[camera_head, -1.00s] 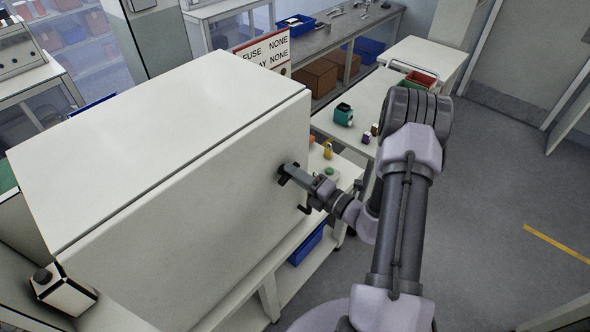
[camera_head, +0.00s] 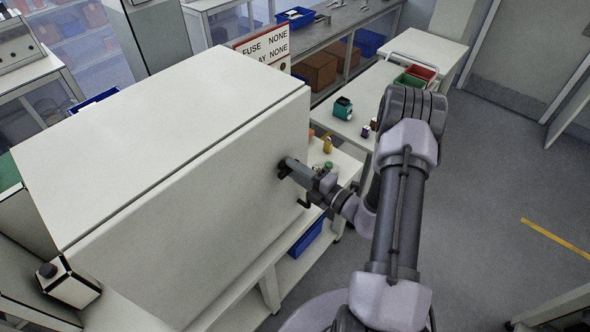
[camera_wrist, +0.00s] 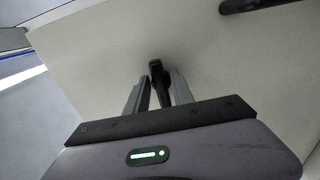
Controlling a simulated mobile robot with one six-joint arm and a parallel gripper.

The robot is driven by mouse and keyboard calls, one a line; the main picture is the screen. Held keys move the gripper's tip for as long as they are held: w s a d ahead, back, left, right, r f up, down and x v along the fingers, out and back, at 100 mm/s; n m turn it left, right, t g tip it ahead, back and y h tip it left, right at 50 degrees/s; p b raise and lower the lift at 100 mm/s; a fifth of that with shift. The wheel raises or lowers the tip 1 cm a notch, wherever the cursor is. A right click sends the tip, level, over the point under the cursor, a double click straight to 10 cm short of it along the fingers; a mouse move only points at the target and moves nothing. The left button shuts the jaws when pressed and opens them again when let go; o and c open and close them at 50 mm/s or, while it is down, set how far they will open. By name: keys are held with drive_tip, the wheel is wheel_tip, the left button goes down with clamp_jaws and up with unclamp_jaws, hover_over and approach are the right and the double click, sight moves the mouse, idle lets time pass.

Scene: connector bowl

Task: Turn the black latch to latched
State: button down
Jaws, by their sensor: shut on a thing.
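The black latch (camera_wrist: 155,68) is on the pale front panel of a large white cabinet (camera_head: 190,195). In the wrist view it stands between the two grey fingers of my gripper (camera_wrist: 157,92), which are shut on it. In the head view my gripper (camera_head: 290,171) meets the panel near its right edge. The fingers hide most of the latch (camera_head: 282,168) there, so its exact angle is hard to tell.
A dark handle (camera_wrist: 252,4) sits on the same panel, also showing below my gripper in the head view (camera_head: 304,203). A white bench (camera_head: 361,118) with a teal item (camera_head: 342,109) and red and green bins stands behind. Open floor lies right.

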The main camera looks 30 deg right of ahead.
drive_tip(key=c, duration=1.4)
unclamp_jaws()
drive_tip(key=shift+o, duration=0.2)
drive_tip(key=shift+s, duration=0.1)
drive_tip(key=b+v, duration=0.1)
drive_tip(key=v, duration=1.6)
drive_tip(key=shift+s+b, duration=0.15)
drive_tip(key=shift+b, duration=0.15)
drive_tip(key=shift+d, duration=0.1)
